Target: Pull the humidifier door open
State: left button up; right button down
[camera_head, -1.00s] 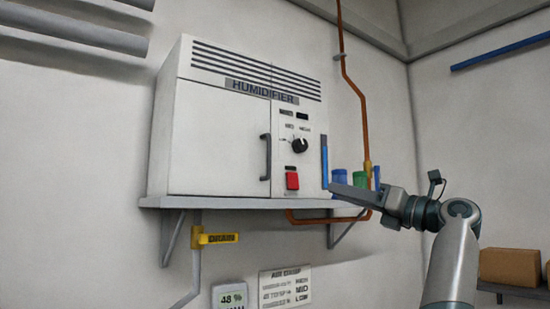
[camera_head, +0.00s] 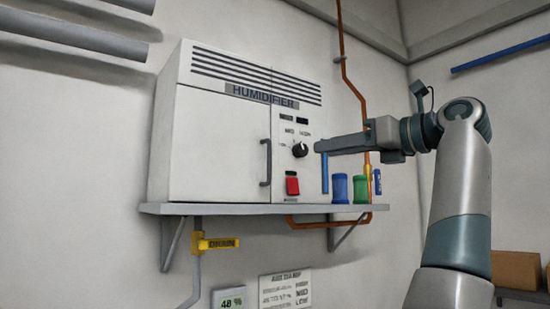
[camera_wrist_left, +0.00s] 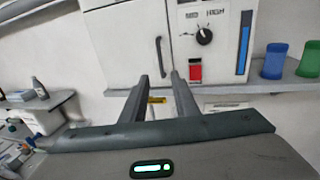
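The humidifier (camera_head: 247,95) is a white cabinet on a wall shelf. Its door (camera_head: 212,145) is shut, with a dark vertical handle (camera_head: 266,163) at its right edge. My left gripper (camera_head: 318,147) is right of the handle and apart from it, level with its upper part. In the left wrist view my left gripper (camera_wrist_left: 159,77) is open and empty. The handle (camera_wrist_left: 160,56) shows there beyond the gap between the fingertips. My right gripper is in neither view.
Right of the handle are a black knob (camera_head: 300,150) and a red switch (camera_head: 292,185). Blue (camera_head: 340,189) and green (camera_head: 360,189) cups stand on the shelf (camera_head: 230,209). An orange pipe (camera_head: 346,75) runs behind my arm. The space before the door is clear.

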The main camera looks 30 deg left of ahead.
pick_arm(q)
jog(key=w+a+p, duration=0.1)
jog(key=a+p, duration=0.1)
jog(key=a, duration=0.3)
jog(key=w+a+p, duration=0.1)
jog(key=a+p, duration=0.1)
jog(key=a, duration=0.4)
jog(key=w+a+p, duration=0.1)
jog(key=a+p, duration=0.1)
jog(key=a, duration=0.3)
jog(key=shift+w+a, duration=0.2)
jog(key=shift+a, duration=0.15)
grip_shut()
